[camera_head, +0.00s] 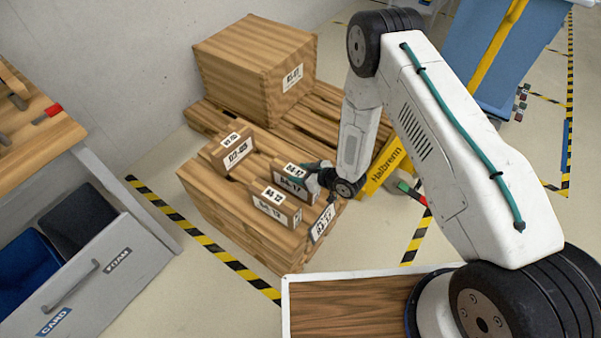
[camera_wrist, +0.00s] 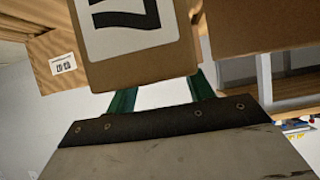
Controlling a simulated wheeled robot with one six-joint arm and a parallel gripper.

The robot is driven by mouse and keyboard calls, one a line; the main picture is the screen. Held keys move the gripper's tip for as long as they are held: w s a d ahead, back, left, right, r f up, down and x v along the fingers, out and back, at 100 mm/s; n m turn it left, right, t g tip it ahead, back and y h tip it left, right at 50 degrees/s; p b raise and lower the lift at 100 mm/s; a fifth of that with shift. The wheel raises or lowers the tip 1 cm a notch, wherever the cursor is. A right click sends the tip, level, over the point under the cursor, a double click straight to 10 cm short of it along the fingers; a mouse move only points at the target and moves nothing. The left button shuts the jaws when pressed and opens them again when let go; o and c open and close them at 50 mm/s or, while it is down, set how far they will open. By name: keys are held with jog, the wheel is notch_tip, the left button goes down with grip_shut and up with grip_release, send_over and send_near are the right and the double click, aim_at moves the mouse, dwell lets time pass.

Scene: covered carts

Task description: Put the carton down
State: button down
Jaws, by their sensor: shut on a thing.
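My gripper (camera_head: 312,178) is shut on a brown carton (camera_head: 284,184) with white labels on its top and side. The held carton is over the large wood-grained box (camera_head: 215,205), close behind another labelled carton (camera_head: 270,212). I cannot tell whether its underside touches the box. In the wrist view the held carton (camera_wrist: 145,74) fills the top middle with a big black-on-white label. The green fingers of my gripper (camera_wrist: 160,92) reach up behind it, and their tips are hidden.
A third carton (camera_head: 230,154) sits at the back left of the same box. A big wooden box (camera_head: 245,65) stands behind on wooden boards (camera_head: 320,110). A grey drawer unit (camera_head: 100,275) stands left. Yellow-black tape (camera_head: 205,243) marks the floor. A blue bin (camera_head: 525,50) is back right.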

jog(key=shift+f, duration=0.1)
jog(key=c, duration=0.6)
grip_release()
jog(key=v, duration=1.2)
